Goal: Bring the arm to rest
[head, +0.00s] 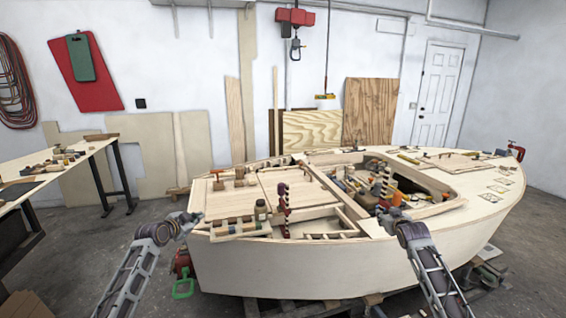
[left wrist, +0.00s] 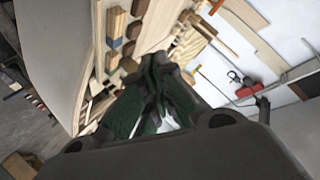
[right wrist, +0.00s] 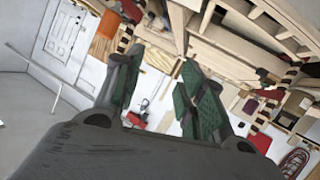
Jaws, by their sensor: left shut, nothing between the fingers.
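My left gripper (head: 188,222) is at the near left edge of the plywood hull (head: 290,268), beside a tray of wooden blocks (head: 236,228). In the left wrist view its green-padded fingers (left wrist: 156,90) are together with nothing between them. My right gripper (head: 392,217) is at the hull's near edge, right of the middle. In the right wrist view its green-padded fingers (right wrist: 160,82) stand apart and the space between them is empty.
Several tools and clamps lie on the hull's deck and in its open cockpit (head: 408,187). A striped clamp (head: 283,205) stands upright near the tray. A workbench (head: 60,168) with blocks is at the left. The floor (head: 130,240) between bench and hull is mostly clear.

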